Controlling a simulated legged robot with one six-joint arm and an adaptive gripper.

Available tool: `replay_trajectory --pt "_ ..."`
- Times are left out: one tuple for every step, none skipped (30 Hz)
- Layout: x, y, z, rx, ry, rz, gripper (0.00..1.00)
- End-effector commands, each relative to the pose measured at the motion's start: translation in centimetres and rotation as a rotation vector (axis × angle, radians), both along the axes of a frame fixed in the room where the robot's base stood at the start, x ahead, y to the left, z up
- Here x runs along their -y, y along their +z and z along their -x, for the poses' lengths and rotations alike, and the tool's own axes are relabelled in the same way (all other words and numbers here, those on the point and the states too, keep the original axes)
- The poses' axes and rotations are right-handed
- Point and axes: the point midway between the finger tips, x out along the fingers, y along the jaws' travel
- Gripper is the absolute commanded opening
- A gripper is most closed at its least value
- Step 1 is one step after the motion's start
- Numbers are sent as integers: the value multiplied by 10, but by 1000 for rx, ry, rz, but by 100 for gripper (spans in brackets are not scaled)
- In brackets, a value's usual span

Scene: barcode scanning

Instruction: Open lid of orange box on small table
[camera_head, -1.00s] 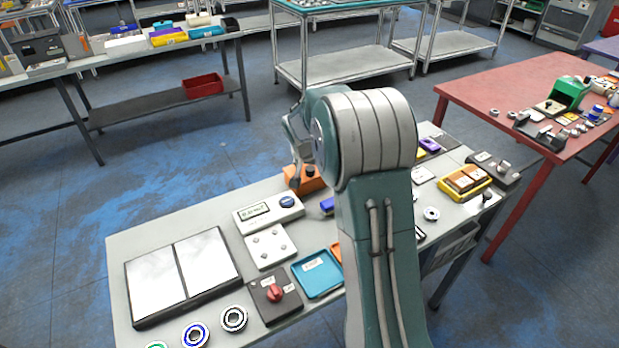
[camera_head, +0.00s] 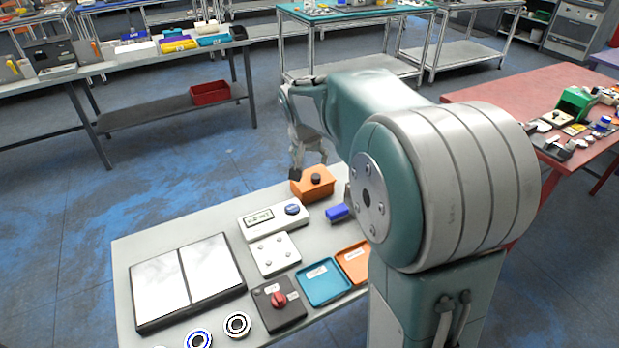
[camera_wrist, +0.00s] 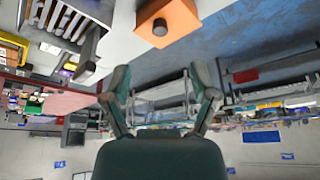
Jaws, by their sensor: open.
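The orange box (camera_head: 313,187) stands at the back edge of the small grey table (camera_head: 140,250), its lid shut with a dark round knob (camera_head: 316,179) on top. My gripper (camera_head: 309,170) hangs just behind and above the box in the head view, pointing down, its fingers partly in line with the box. In the wrist view the box (camera_wrist: 172,22) appears upside down at the top, with its knob facing down. The two fingers of my gripper (camera_wrist: 163,80) are spread wide with nothing between them. The box lies beyond the fingertips, apart from them.
On the table are a white device with a display (camera_head: 262,219), a white plate (camera_head: 275,254), a blue tray (camera_head: 323,281), an orange tray (camera_head: 353,262), a blue block (camera_head: 338,212) and a dark red-knob box (camera_head: 278,303). My arm hides the table's right part.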

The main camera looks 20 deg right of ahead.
Motion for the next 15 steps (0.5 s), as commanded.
replay_trajectory --pt "-4 6 7 3 15 1 76" --pt "-6 8 11 5 24 1 76" --pt "-8 11 16 5 35 2 76" --pt "-10 14 21 6 44 2 76" --pt "-12 16 25 6 53 2 76" --pt "-15 19 30 9 64 2 76" --pt "-17 21 34 8 74 1 76" --pt "-19 23 39 9 83 1 76" --pt "-22 26 44 10 95 2 76" --pt "-24 28 49 11 105 3 76" --pt "-26 30 53 12 114 3 76" --pt "-28 32 59 14 126 4 76" --pt "-30 34 63 14 135 4 76" --pt "-32 36 67 16 143 4 76" --pt "-35 37 73 16 156 4 76"
